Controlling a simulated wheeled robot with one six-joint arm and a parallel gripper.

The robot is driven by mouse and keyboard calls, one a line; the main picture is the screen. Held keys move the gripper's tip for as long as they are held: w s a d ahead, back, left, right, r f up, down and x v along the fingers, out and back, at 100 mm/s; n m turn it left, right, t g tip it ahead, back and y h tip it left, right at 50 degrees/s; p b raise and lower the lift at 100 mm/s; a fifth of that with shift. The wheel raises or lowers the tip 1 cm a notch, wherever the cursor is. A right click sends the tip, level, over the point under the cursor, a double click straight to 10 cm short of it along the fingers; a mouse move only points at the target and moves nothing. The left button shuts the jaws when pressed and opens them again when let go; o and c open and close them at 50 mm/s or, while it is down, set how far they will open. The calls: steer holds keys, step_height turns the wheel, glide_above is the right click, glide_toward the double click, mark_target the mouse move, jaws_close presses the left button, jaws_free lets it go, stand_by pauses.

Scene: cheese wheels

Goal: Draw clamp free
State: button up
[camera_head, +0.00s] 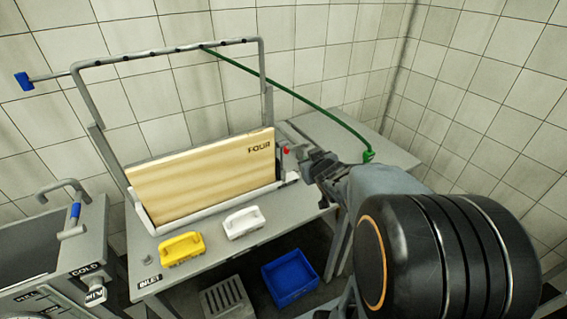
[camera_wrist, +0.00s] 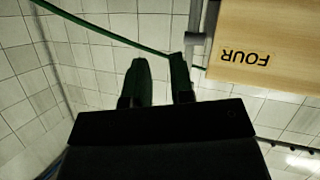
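A pale wooden board (camera_head: 200,178) marked FOUR stands in a grey frame (camera_head: 84,100) on the table; its marked corner also shows in the wrist view (camera_wrist: 265,45). A grey fitting with a small red tip (camera_head: 286,151) sits at the board's right edge; it may be the clamp, but I cannot tell for sure. My gripper (camera_head: 308,160) is just right of this fitting. In the wrist view my two dark fingers (camera_wrist: 160,72) stand apart with nothing seen between them. The right finger is close beside a grey upright (camera_wrist: 195,30); contact is unclear.
A green hose (camera_head: 310,102) arcs from the frame's top bar to the right, behind my gripper. Yellow (camera_head: 181,249) and white (camera_head: 243,222) handled blocks lie on the table's front. A blue crate (camera_head: 290,278) is below. A grey basin (camera_head: 30,245) stands left. Tiled walls close the back and right.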

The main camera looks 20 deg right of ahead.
mark_target(282, 162)
step_height(282, 162, down, 6)
steer(key=d+n+t+y+b, duration=0.1)
steer(key=n+t+y+b, duration=0.25)
steer(key=y, duration=0.45)
steer(key=x, duration=1.3)
steer(key=shift+r+t+p, duration=0.35)
steer(key=shift+r+p, duration=0.1)
steer(key=shift+r, duration=0.2)
steer(key=shift+w, duration=0.1)
steer(key=shift+c, duration=0.2)
jaws_close()
